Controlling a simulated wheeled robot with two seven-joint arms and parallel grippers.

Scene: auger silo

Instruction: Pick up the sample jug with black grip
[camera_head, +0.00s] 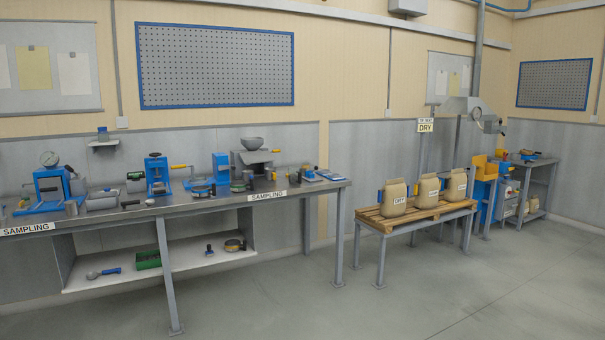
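The sampling bench (200,205) runs along the wall from the left edge to the middle of the view. A small grey metal cylinder (72,208) stands near its front edge at the left; I cannot tell whether it is a jug or has a grip. A small dark, handle-like piece (130,203) lies further right, beside a grey tray (103,202). At this distance I cannot say for sure which thing is the sample jug with the black grip. Neither of my grippers is in view.
Blue presses and other devices crowd the bench top. A lower shelf (190,262) holds a green box (147,259) and a blue-handled scoop (104,273). The floor (400,305) in front is clear.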

